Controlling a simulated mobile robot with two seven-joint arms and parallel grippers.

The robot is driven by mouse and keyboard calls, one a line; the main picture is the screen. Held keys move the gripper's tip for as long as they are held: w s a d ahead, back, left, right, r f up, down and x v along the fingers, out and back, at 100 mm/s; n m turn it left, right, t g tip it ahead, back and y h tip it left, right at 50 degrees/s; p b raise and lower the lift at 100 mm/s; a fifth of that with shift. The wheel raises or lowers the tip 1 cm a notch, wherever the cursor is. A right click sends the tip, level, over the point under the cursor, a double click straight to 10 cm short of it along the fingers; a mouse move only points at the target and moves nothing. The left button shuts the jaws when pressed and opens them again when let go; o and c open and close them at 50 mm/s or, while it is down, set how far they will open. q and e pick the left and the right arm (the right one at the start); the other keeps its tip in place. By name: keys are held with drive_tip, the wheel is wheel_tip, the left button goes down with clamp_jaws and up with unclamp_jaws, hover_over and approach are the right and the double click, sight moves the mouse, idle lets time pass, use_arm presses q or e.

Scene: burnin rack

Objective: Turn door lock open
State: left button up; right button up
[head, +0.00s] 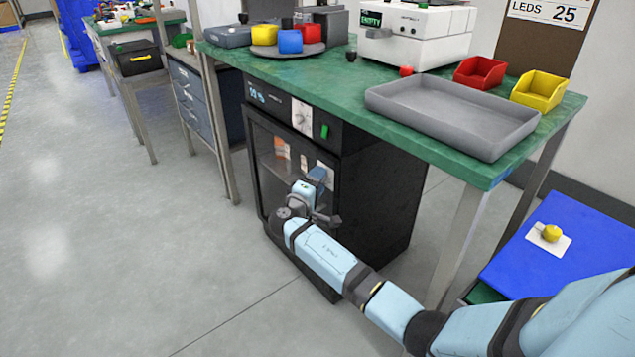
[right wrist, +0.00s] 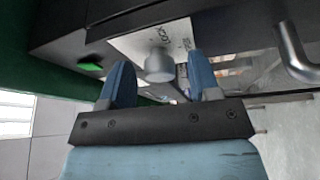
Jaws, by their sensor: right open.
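The black cabinet (head: 375,190) stands under the green bench, with a dark glass door (head: 272,190) on its front. In the right wrist view, the plate (right wrist: 135,45) carries lettering and a round grey lock knob (right wrist: 159,64). My right gripper (right wrist: 158,80) is open, with its blue fingers on either side of the knob. I cannot tell whether they touch it. My left gripper is not in view.
A curved metal door handle (right wrist: 295,55) is close to the right of the fingers. Above the door are a dial plate (head: 302,117) and a green switch (head: 324,131). The green bench top (head: 350,80) overhangs the cabinet. The floor (head: 120,240) to the left is clear.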

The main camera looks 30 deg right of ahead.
use_arm(q)
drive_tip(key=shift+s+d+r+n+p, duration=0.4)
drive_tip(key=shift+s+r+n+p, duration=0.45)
drive_tip(key=shift+p, duration=1.1)
use_arm(e)
drive_tip(key=v, duration=1.3)
drive_tip(key=shift+s+a, duration=0.15)
drive_tip(key=shift+a, duration=0.25)
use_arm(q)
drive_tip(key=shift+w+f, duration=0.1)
use_arm(e)
drive_tip(key=shift+r, duration=0.1)
